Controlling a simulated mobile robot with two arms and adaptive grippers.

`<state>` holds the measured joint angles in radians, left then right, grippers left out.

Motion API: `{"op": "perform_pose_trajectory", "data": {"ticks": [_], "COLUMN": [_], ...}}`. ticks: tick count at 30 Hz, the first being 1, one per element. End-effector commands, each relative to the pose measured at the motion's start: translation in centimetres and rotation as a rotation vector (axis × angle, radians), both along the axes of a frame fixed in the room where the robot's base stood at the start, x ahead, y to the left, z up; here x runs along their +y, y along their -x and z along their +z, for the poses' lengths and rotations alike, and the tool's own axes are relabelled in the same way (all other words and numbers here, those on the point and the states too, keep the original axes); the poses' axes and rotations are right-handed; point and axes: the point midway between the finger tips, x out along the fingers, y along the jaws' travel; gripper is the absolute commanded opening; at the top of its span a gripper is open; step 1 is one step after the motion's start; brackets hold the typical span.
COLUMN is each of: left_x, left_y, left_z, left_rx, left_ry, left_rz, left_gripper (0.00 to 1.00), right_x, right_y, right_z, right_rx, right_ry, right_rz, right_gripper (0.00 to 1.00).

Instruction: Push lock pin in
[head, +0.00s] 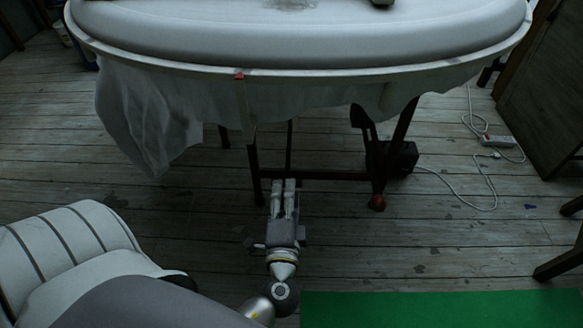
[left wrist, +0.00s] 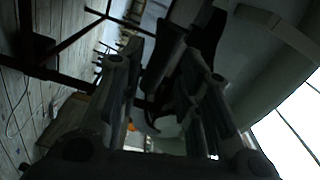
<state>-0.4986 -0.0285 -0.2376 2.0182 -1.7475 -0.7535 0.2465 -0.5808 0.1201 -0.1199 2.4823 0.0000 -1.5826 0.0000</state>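I cannot clearly make out a lock pin in either view. A small red piece (head: 239,76) sits on the white rim (head: 330,78) of the big oval table, at the top of a pale upright strip; I cannot tell whether it is the pin. My left gripper (head: 283,182) is low in front of the table, below the rim and near the dark legs, fingers pointing away from me. In the left wrist view its two fingers (left wrist: 160,55) stand apart, with no held object visible between them. My right gripper is not in view.
A white cloth (head: 150,125) hangs from the table's left side. Dark legs and a crossbar (head: 325,174) stand beneath it. A power strip (head: 497,140) with a white cable lies on the plank floor at right. A green surface (head: 440,308) lies at bottom right.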

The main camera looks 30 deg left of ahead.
Motion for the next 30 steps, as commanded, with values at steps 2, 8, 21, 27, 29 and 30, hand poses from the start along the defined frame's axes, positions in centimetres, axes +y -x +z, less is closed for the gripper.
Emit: {"op": "perform_pose_trajectory", "data": {"ticks": [2,8,21,27,29,30], "left_x": [0.7,2.8,4.9,4.9,4.9,4.9], "left_y": [-1.2,-4.6,-8.1,-8.1,-8.1,-8.1], "left_z": [0.3,0.2,0.0,0.0,0.0,0.0], "left_rx": [-0.004,-0.003,0.001,0.001,0.001,0.001], "left_ry": [0.0,0.001,0.004,0.004,0.004,0.003], "left_rz": [0.001,-0.001,-0.002,-0.002,-0.002,-0.002], "left_gripper": [0.32,0.32,0.32,0.32,0.25,0.2], "right_x": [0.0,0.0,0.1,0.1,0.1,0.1], "right_y": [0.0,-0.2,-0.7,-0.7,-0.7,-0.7], "right_z": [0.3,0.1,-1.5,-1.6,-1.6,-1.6], "right_rx": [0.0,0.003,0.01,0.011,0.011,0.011], "right_ry": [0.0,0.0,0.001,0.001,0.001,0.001], "right_rz": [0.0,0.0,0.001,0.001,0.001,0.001], "right_gripper": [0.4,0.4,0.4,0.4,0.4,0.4]}}
